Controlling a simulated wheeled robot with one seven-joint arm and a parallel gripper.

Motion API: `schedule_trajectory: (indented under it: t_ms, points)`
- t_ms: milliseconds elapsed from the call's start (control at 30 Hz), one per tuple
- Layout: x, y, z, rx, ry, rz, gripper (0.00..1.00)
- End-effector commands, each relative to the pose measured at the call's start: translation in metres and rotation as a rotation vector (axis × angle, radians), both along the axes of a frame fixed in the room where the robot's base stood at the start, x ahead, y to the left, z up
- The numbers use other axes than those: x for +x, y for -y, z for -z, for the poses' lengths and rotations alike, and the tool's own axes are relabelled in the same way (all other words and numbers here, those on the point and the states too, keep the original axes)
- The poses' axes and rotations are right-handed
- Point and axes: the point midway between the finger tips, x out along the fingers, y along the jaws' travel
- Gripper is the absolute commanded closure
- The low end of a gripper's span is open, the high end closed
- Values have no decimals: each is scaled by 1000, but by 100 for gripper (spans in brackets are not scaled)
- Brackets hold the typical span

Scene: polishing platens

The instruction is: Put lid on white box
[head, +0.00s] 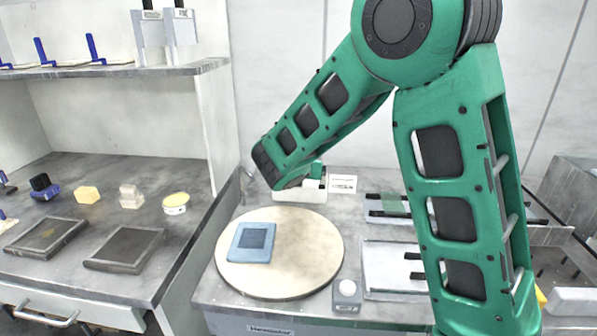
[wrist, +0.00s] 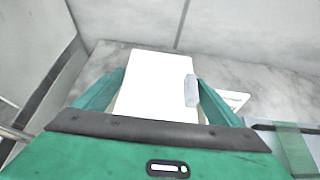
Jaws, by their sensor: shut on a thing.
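My gripper (head: 314,172) is at the back of the bench, low over a white box (head: 299,195). In the wrist view my gripper's green fingers (wrist: 161,80) stand on either side of a plain white surface (wrist: 155,75), which I take to be the lid. The gripper is shut on it. A small pale grey block (wrist: 191,90) shows by the right finger. The seam between lid and box is hidden, so I cannot tell whether they touch.
A round cream platen (head: 310,250) with a blue square plate (head: 251,242) lies in front of the box. A small label card (head: 342,184) stands right of it. Trays (head: 392,268) fill the bench to the right, and a partition (head: 225,120) rises left.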

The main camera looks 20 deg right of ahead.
Motion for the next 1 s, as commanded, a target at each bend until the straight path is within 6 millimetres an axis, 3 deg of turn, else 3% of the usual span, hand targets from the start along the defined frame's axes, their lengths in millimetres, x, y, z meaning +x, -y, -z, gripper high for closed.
schedule_trajectory:
  t_ms: [467,500,533,833,1000]
  points:
    - [0,0,5,0,1,-1,36]
    - [0,0,5,1,1,0,3]
    - [0,0,5,1,1,0,0]
    - [-2,-3,4,0,0,-2,0]
    - [-18,-10,-7,1,2,-5,0]
